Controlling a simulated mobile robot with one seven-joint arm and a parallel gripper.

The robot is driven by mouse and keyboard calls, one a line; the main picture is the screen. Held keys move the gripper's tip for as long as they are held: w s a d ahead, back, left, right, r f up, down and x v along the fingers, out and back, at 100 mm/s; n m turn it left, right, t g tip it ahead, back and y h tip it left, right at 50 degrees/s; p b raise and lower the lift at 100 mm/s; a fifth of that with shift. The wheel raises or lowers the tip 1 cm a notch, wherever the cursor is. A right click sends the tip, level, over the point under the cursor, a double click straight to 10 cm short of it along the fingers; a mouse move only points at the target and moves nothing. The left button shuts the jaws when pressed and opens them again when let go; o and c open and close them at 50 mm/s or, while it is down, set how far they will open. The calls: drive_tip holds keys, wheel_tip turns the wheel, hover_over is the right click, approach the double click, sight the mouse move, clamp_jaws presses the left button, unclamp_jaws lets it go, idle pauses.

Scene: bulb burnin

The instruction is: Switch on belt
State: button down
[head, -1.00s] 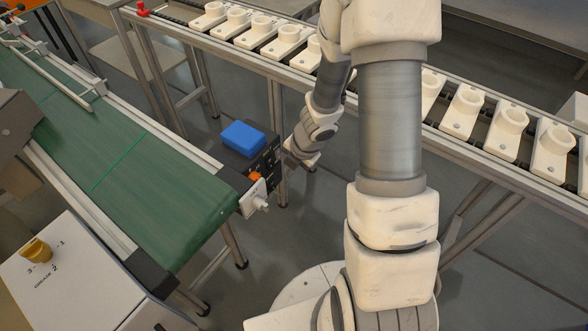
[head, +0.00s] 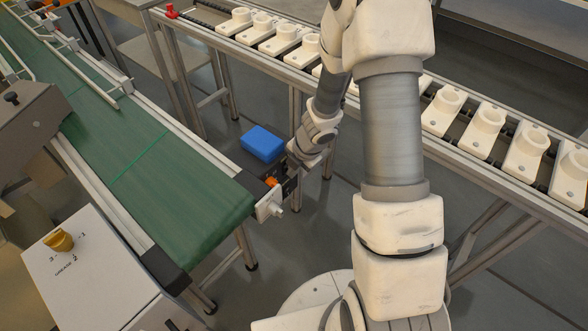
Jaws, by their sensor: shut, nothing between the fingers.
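The green belt (head: 165,165) runs from the upper left to its near end at the middle. On the corner of that end is a white plate (head: 268,206) with a pale knob (head: 278,210). An orange part (head: 271,182) sits just above the plate. A dark unit with a blue block (head: 262,143) on top is beside the belt end, partly covered by my arm. My gripper (head: 289,179) points down at this unit, just right of the orange part. It is shut and empty. Its fingertips are small and dark, so I cannot tell whether they touch anything.
A second conveyor (head: 400,135) with several white sockets (head: 485,128) runs behind my arm. A grey box (head: 90,275) with a yellow knob (head: 59,240) stands at the lower left. A brown-grey housing (head: 35,125) overhangs the belt's left side.

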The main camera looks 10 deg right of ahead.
drive_tip(key=shift+r+p, duration=0.8)
drive_tip(key=shift+p, duration=0.1)
drive_tip(key=p+v, duration=1.1)
drive_tip(key=v, duration=0.6)
drive_tip(key=shift+s+r, duration=0.15)
drive_tip(key=shift+r, duration=0.05)
drive_tip(key=shift+d, duration=0.1)
